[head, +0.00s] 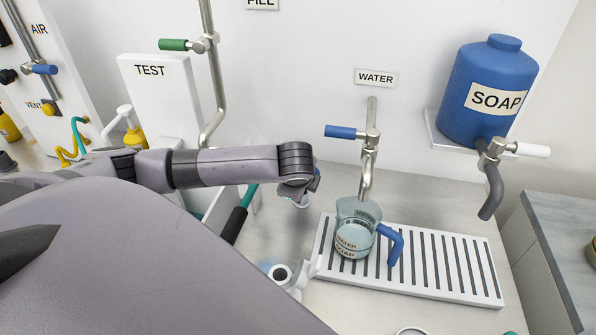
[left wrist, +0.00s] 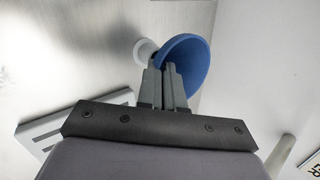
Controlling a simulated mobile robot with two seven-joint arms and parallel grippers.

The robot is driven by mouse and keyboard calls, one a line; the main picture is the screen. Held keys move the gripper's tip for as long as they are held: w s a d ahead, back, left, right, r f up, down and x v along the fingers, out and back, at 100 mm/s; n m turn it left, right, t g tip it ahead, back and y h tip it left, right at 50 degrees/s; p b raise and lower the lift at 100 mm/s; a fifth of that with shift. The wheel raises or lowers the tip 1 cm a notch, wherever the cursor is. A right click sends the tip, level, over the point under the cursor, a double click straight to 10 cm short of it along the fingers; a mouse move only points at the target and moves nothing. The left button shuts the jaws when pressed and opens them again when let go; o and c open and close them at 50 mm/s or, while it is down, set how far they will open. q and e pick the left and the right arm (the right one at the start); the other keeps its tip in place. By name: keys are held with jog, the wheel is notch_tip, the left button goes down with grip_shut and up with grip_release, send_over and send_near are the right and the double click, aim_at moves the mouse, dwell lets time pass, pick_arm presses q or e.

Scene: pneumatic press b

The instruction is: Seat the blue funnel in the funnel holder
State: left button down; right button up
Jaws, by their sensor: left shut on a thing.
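The blue funnel (left wrist: 190,55) is in the left wrist view, its wide rim by my fingertips. My left gripper (left wrist: 162,72) is shut on the funnel's edge and holds it. A small white round piece (left wrist: 142,50) shows just left of the funnel, partly behind it and my fingers; I cannot tell whether it is the funnel holder or whether they touch. In the head view my left gripper (head: 302,192) is over the counter, left of the water tap, mostly hidden by its own wrist. The funnel is not clear there. My right gripper is not in view.
A beaker (head: 356,240) with a blue handle stands on the slatted drain tray (head: 440,265) under the water tap (head: 368,165). A white fitting (head: 297,283) stands left of the tray. The soap tank (head: 488,90) is at right. My arm covers the lower left.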

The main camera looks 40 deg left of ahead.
pick_arm(q)
jog(key=shift+f, duration=0.35)
